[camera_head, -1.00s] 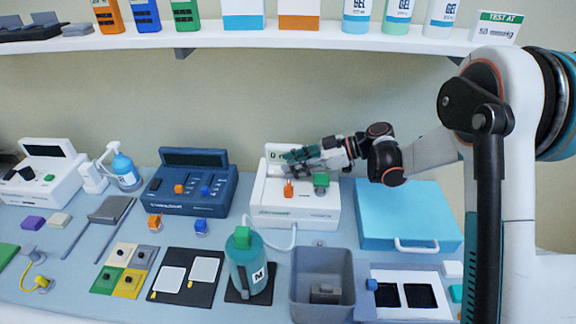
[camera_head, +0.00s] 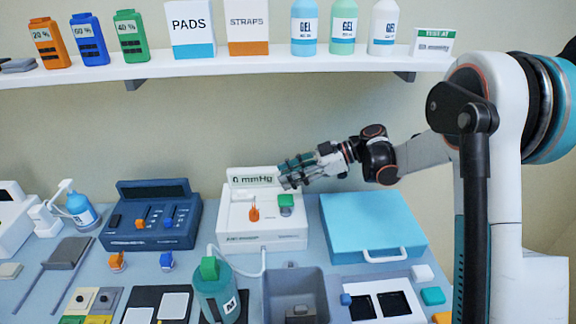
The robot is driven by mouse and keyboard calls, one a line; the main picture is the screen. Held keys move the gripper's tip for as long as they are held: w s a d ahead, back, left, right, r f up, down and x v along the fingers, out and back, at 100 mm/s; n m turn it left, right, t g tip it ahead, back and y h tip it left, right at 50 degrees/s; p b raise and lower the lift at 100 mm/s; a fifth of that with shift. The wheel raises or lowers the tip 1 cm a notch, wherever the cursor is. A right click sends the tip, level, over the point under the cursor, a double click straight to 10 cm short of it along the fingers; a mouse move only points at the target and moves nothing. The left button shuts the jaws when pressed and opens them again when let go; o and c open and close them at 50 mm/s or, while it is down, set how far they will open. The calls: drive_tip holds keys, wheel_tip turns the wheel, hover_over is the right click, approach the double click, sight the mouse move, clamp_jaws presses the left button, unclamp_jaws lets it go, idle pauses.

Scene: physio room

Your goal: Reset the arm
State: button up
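My arm reaches in from the right, and my gripper (camera_head: 288,171) hangs over the right part of the white device with the "0 mmHg" display (camera_head: 252,180). The gripper points left and sits near the display's right end, above the green button (camera_head: 286,201). I cannot tell whether it touches the device. Nothing shows held in it, but its fingers are too small to tell open from shut. An orange lever (camera_head: 254,212) stands on the same device.
A blue case (camera_head: 372,224) lies right of the device. A navy console (camera_head: 152,217) stands left. In front are a teal bottle (camera_head: 216,290) and a grey bin (camera_head: 295,292). A white shelf (camera_head: 290,66) with bottles and boxes runs above. The wall area between is clear.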

drive_tip(key=shift+s+r+m, duration=0.35)
drive_tip(key=shift+r+m, duration=0.05)
drive_tip(key=shift+r, duration=0.05)
drive_tip(key=s+d+r+m+t+h, duration=0.2)
drive_tip(key=s+d+r+m+h, duration=0.15)
drive_tip(key=s, duration=0.25)
drive_tip(key=s+d+r+m+t+h, duration=0.2)
drive_tip(key=s+m+h, duration=0.1)
drive_tip(key=s+m, duration=0.25)
drive_tip(key=s+d+m+t+h, duration=0.2)
drive_tip(key=s+d, duration=0.4)
drive_tip(key=s, duration=0.3)
drive_tip(key=s+d+f+m+t+h, duration=0.1)
drive_tip(key=s+d+m+t+h, duration=0.1)
drive_tip(key=s+d+m+h, duration=0.3)
drive_tip(key=s+d+m, duration=0.1)
drive_tip(key=s, duration=0.2)
drive_tip(key=shift+s+d+f+m, duration=0.2)
drive_tip(key=shift+s+d+m, duration=0.05)
drive_tip(key=shift+s+m, duration=0.15)
drive_tip(key=shift+a, duration=0.1)
